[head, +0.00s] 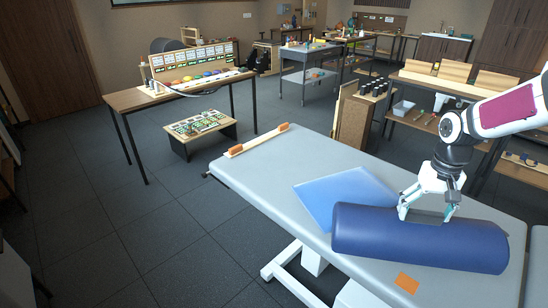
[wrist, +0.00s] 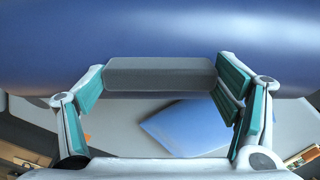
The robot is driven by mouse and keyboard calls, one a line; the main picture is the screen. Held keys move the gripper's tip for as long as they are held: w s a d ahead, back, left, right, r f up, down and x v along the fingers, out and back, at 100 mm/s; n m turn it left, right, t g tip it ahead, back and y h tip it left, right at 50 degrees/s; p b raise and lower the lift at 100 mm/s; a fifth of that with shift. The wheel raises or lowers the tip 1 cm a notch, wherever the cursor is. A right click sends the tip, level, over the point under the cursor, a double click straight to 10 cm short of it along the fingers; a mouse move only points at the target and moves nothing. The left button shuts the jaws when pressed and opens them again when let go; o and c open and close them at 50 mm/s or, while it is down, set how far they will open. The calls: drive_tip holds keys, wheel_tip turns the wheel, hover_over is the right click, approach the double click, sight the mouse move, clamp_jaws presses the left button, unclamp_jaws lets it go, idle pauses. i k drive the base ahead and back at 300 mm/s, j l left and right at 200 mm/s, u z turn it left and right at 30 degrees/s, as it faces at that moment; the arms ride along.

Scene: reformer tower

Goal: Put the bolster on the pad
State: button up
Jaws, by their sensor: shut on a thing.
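The bolster (head: 415,240) is a dark blue cylinder lying along the front right of a light grey padded table (head: 262,185) in the head view. The pad (head: 330,192) is a flat, lighter blue sheet just behind the bolster's left half; the bolster hides part of its near edge. My gripper (head: 428,212) is over the top of the bolster, shut on a grey handle (wrist: 160,75) that shows between the fingers in the wrist view. The bolster (wrist: 160,30) fills the top of that view, with the pad (wrist: 188,128) below. I cannot tell whether the bolster touches the table.
An orange square (head: 407,283) lies on the table in front of the bolster. A wooden strip with orange blocks (head: 257,141) lies at the table's far left edge. The table's left half is clear. A low table (head: 200,127) and a desk (head: 180,87) stand behind.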

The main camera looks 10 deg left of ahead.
sight(283, 158)
drive_tip(key=i+j+u, duration=0.25)
drive_tip(key=u, duration=0.2)
drive_tip(key=i+j+u, duration=0.3)
drive_tip(key=u, duration=0.15)
drive_tip(key=i+j+u, duration=0.2)
drive_tip(key=i+u, duration=0.15)
drive_tip(key=u, duration=0.15)
drive_tip(key=i+j+z, duration=0.1)
drive_tip(key=i, duration=0.35)
drive_tip(key=i+j+z, duration=0.1)
drive_tip(key=i, duration=0.3)
drive_tip(key=i+j+z, duration=0.1)
drive_tip(key=i+z, duration=0.15)
drive_tip(key=z, duration=0.15)
drive_tip(key=i+j+z, duration=0.2)
drive_tip(key=z, duration=0.15)
drive_tip(key=i+j+z, duration=0.15)
drive_tip(key=z, duration=0.25)
drive_tip(key=i+j+z, duration=0.15)
drive_tip(key=j+z, duration=0.25)
